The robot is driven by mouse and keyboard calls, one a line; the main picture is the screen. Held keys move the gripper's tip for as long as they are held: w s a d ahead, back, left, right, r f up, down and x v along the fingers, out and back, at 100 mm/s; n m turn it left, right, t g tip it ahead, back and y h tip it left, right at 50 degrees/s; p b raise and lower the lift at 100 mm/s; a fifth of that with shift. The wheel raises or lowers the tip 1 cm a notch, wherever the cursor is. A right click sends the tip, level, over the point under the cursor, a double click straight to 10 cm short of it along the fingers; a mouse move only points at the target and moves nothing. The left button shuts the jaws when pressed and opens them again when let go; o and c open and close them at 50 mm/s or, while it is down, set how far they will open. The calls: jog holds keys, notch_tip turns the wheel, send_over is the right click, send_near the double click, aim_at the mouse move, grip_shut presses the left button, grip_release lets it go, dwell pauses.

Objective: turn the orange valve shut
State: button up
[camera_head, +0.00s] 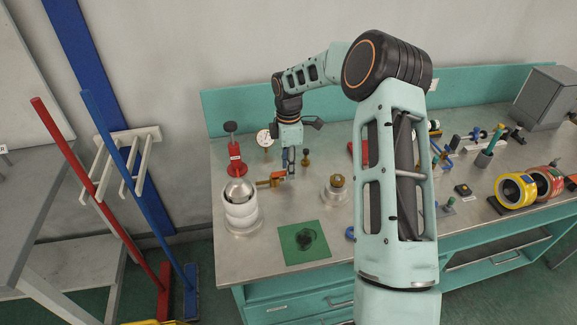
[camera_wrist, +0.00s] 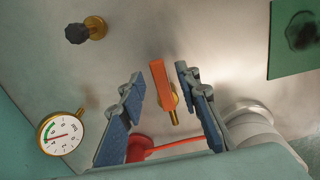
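The orange valve lever (camera_head: 277,176) stands on a brass fitting beside the white cylinder on the workbench, at the left of the head view. In the wrist view the orange lever (camera_wrist: 159,80) lies between my two blue-padded fingers, with a visible gap on each side. My gripper (camera_head: 288,166) is over the valve, pointing down; in the wrist view my gripper (camera_wrist: 160,76) is open. No contact with the lever shows. The lower part of the brass fitting is partly hidden behind the lever.
A pressure gauge (camera_wrist: 60,134) and a black-knobbed brass fitting (camera_wrist: 85,31) stand near the valve. The white cylinder (camera_head: 240,213) and a red stand (camera_head: 237,165) are close on the left. A green mat (camera_head: 303,255) lies in front. The bench's right side holds several tools.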

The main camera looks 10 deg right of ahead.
grip_shut()
dwell(0.5)
jog(key=m, duration=0.2)
jog(key=s+m+b, duration=0.1)
jog(key=shift+s+a+f+m, duration=0.1)
jog(key=shift+s+m, duration=0.1)
jog(key=shift+m, duration=0.2)
jog(key=m, duration=0.1)
jog(key=s+m+b, duration=0.1)
jog(key=m, duration=0.1)
jog(key=shift+s+a+m, duration=0.15)
jog(key=shift+a+m, duration=0.15)
jog(key=shift+a, duration=0.05)
jog(key=m, duration=0.1)
jog(key=s+a+m+b, duration=0.1)
jog(key=m, duration=0.3)
jog(key=shift+s+a, duration=0.15)
jog(key=shift+a, duration=0.15)
jog(key=shift+s+a+m+b, duration=0.15)
jog(key=shift+a+m+b, duration=0.25)
jog(key=shift+m, duration=1)
jog(key=shift+s+a+m+b, duration=0.15)
jog(key=shift+a+m, duration=0.4)
jog(key=shift+m, duration=0.85)
